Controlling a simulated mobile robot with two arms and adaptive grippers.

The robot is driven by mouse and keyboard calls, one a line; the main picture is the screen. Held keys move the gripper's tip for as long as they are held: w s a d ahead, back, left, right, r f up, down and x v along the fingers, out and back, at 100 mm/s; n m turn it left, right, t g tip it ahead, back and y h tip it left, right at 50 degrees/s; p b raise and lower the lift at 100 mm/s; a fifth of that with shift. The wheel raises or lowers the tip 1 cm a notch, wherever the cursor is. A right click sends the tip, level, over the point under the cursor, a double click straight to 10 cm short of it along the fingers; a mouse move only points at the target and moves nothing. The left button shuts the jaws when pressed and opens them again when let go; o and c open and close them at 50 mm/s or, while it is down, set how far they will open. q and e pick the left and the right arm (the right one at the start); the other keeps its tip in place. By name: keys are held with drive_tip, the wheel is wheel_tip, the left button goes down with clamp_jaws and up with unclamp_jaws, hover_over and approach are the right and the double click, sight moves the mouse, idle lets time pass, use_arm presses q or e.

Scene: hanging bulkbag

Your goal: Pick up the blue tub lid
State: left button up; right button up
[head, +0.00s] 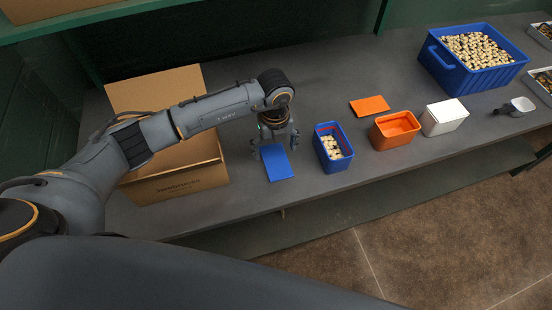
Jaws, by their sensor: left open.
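The blue tub lid (277,164) lies flat on the grey table, near its front edge. My left gripper (274,148) is open and points down over the far part of the lid. Its fingers stand on either side of the lid's far end, and I cannot tell whether they touch it. A small blue tub (345,166) holding pale pieces stands to the right of the lid. My right gripper is not in view.
An open cardboard box (178,184) stands left of the lid, under my left arm. An orange lid (370,105), an orange tub (382,142), a white tub (444,117), a scoop (521,105) and a large blue crate (447,72) stand to the right. The table's back middle is clear.

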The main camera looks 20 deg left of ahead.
sight(275, 158)
use_arm(q)
wheel_tip(275, 158, down, 3)
drive_tip(key=shift+w+f+p, duration=0.15)
drive_tip(key=shift+f+p, duration=0.05)
drive_tip(key=shift+p, duration=0.3)
drive_tip(key=shift+f, duration=0.15)
drive_tip(key=c, duration=0.9)
drive_tip(key=shift+o, duration=0.2)
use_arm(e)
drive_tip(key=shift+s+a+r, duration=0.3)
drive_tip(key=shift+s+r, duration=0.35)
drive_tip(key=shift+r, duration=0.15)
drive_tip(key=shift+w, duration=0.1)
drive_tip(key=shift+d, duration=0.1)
